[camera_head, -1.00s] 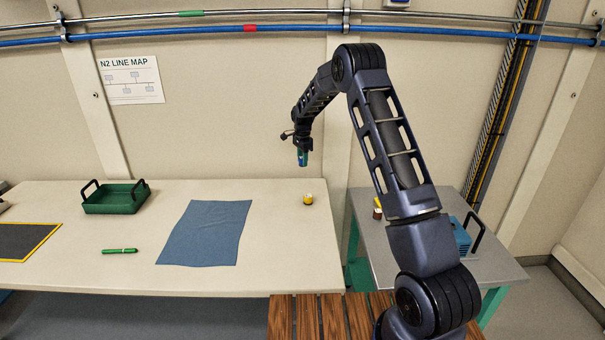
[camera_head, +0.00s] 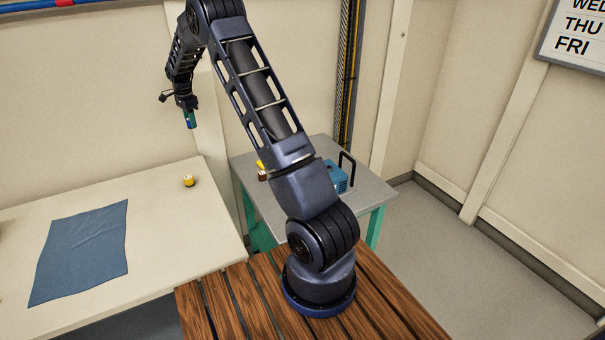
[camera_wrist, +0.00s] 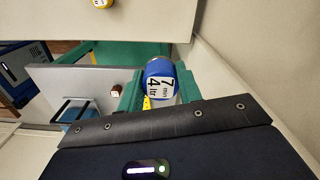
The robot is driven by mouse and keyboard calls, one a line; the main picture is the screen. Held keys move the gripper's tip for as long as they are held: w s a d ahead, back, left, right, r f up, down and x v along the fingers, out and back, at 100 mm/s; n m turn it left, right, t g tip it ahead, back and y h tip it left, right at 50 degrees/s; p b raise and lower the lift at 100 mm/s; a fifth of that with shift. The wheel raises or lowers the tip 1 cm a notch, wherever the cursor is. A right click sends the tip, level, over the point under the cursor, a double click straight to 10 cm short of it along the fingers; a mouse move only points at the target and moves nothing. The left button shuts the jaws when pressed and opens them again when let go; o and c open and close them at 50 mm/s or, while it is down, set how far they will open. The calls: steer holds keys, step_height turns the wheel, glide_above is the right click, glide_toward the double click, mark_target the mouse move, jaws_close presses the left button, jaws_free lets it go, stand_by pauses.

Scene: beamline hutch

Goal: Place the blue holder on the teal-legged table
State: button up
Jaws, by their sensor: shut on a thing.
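The blue holder (camera_wrist: 160,82) is a small round blue piece with a white label in black print, pinched between the fingers of my gripper (camera_wrist: 160,92) in the wrist view. In the head view my gripper (camera_head: 190,112) hangs high with the holder (camera_head: 191,120) pointing down, in front of the wall and above the back of the white bench. The teal-legged table (camera_head: 372,190) has a grey top and stands right of the bench, partly hidden by my arm. Its grey top also shows in the wrist view (camera_wrist: 88,80).
On the teal-legged table are a blue block (camera_head: 335,176), a black handle (camera_head: 347,168) and a small brown-and-white item (camera_head: 263,176). A yellow-topped pot (camera_head: 189,181) and a blue cloth (camera_head: 82,250) lie on the white bench (camera_head: 165,235). Floor is clear at right.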

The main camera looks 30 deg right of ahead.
steer(key=s+d+f+m, duration=0.1)
steer(key=s+d+m, duration=0.2)
steer(key=d, duration=1)
steer(key=s+d+f+m, duration=0.1)
steer(key=s+d+m, duration=0.25)
steer(key=d, duration=0.95)
steer(key=s+d+f+m, duration=0.15)
steer(key=s+d, duration=0.25)
steer(key=d, duration=1)
steer(key=m, duration=1)
glide_above(365, 179)
step_height(365, 179, down, 17)
steer(key=shift+w+d+f, duration=0.1)
steer(key=shift+f, duration=2.2)
steer(key=o, duration=0.6)
steer(key=shift+f, duration=0.15)
steer(key=o, duration=0.4)
